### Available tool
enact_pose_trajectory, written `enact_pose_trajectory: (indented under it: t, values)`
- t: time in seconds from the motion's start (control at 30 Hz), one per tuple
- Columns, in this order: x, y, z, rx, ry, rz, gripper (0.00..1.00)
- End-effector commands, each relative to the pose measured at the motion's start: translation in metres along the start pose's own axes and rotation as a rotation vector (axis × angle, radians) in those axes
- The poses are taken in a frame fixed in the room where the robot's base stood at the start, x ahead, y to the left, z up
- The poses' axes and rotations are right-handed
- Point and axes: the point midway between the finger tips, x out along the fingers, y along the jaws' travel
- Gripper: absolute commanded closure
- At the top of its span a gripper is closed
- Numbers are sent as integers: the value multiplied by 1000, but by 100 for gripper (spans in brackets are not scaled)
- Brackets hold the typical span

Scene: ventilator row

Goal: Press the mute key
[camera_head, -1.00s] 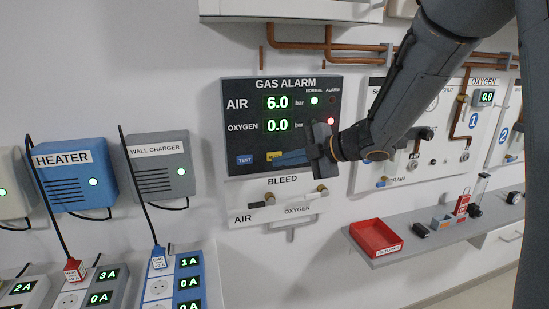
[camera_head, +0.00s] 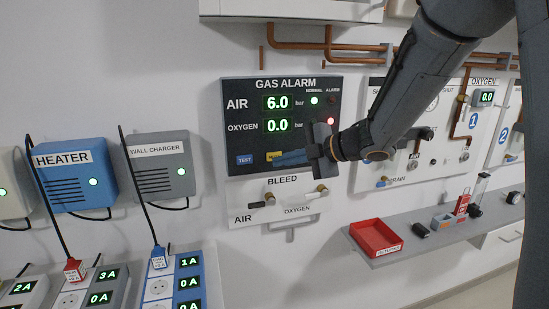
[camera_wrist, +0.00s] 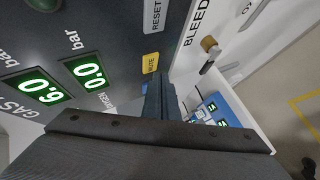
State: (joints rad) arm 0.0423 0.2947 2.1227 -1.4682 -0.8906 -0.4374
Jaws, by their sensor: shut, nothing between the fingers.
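The gas alarm panel (camera_head: 240,110) is a dark box on the wall with green readouts of 6.0 for air and 0.0 for oxygen. Its yellow mute key (camera_wrist: 151,63) is seen in the wrist view beside the reset key (camera_wrist: 154,14). In the head view only a yellow bit of the mute key (camera_head: 272,155) shows, the rest hidden behind my fingers. My gripper (camera_head: 279,160) is shut and empty, its tips close to the mute key. The fingertips also show in the wrist view (camera_wrist: 158,76), just below the key. I cannot tell whether they touch it.
The blue test key (camera_head: 245,160) sits left on the panel. A red oxygen lamp (camera_head: 330,121) is lit. The bleed panel (camera_head: 250,213) with its valves is just below. A shelf with a red tray (camera_head: 376,238) stands to the right.

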Motion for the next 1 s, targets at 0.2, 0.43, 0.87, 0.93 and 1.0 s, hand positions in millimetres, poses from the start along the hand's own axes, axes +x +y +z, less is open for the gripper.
enact_pose_trajectory:
  t: [0.2, 0.43, 0.87, 0.93, 1.0]
  values:
    - [4, 3, 3, 0, 0, 0, 100]
    - [6, 4, 4, 0, 0, 0, 100]
    - [7, 5, 5, 0, 0, 0, 100]
    - [8, 6, 6, 0, 0, 0, 100]
    - [8, 6, 6, 0, 0, 0, 100]
